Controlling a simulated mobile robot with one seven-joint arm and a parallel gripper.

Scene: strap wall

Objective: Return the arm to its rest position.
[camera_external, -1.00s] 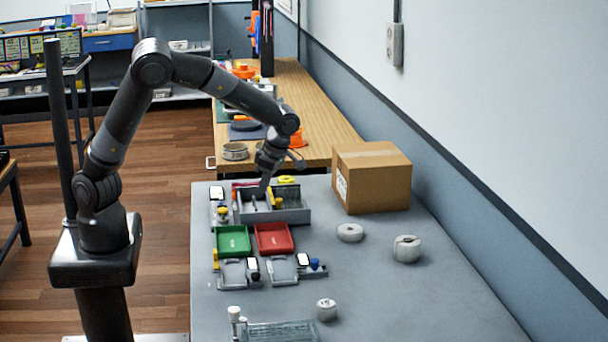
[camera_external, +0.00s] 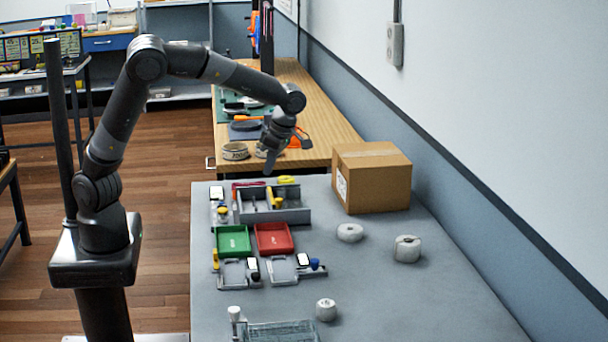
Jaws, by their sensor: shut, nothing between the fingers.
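My gripper (camera_external: 269,170) points down above the back of the grey table (camera_external: 390,290). Its fingers are together with nothing between them. Its tip is just above the far edge of the grey divided tray (camera_external: 295,215), clear of the things in it. My arm is bent, rising from its mount at the left and reaching across to the right.
A green tray (camera_external: 232,240) and a red tray (camera_external: 273,238) lie in front of the divided tray. A cardboard box (camera_external: 371,178) stands to the right. Grey rolls (camera_external: 407,248) lie further right and in front. A wooden bench (camera_external: 325,120) stands behind. The table's right front is clear.

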